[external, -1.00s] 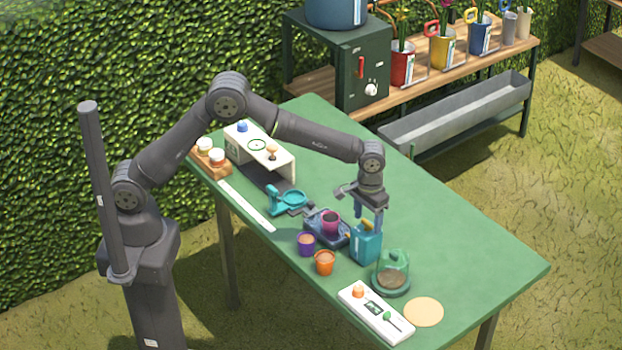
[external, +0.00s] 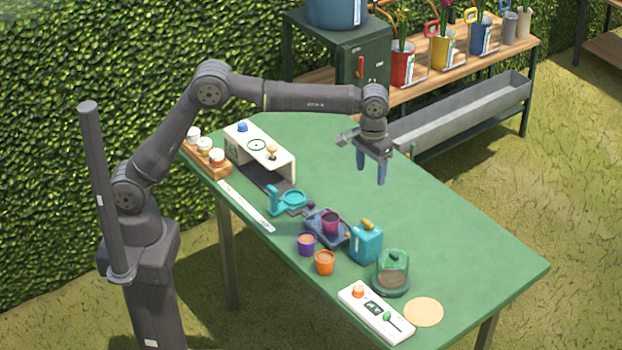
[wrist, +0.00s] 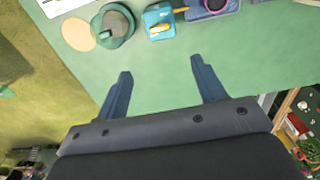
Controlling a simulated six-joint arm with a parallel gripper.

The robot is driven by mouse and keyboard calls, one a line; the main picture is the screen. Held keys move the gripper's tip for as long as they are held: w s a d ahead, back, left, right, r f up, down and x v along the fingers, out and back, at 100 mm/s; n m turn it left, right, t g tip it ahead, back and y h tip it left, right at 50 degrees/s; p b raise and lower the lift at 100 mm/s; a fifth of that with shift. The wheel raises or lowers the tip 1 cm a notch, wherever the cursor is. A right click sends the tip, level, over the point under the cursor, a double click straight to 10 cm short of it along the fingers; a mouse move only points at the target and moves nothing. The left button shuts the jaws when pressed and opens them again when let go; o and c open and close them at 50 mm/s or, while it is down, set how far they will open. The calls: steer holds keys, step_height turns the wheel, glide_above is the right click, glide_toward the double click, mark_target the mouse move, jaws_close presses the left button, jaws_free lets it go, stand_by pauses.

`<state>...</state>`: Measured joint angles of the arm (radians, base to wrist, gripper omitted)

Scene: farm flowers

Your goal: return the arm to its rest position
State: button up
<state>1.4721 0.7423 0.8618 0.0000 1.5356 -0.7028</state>
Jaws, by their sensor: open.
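My gripper (external: 371,174) hangs pointing down above the back half of the green table (external: 440,220), clear of everything on it. Its two blue fingers are apart with nothing between them. In the wrist view my gripper (wrist: 160,85) shows the same open fingers over bare green tabletop. The teal can (external: 366,243) with a yellow top stands on the table in front of and below my gripper. It also shows at the top of the wrist view (wrist: 158,20).
A purple pot (external: 306,243), an orange pot (external: 324,263), a magenta pot in a blue tray (external: 318,222), a green glass dome (external: 393,268) and a white control panel (external: 375,313) line the front side. A white stand (external: 260,150) is at left. The table's right part is clear.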

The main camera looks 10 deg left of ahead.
mark_target(368, 222)
steer(key=shift+r, duration=0.25)
steer(key=shift+f, duration=0.1)
stand_by(0.4)
step_height(368, 222, down, 17)
steer(key=shift+f, duration=0.2)
stand_by(0.4)
steer(key=shift+r, duration=0.15)
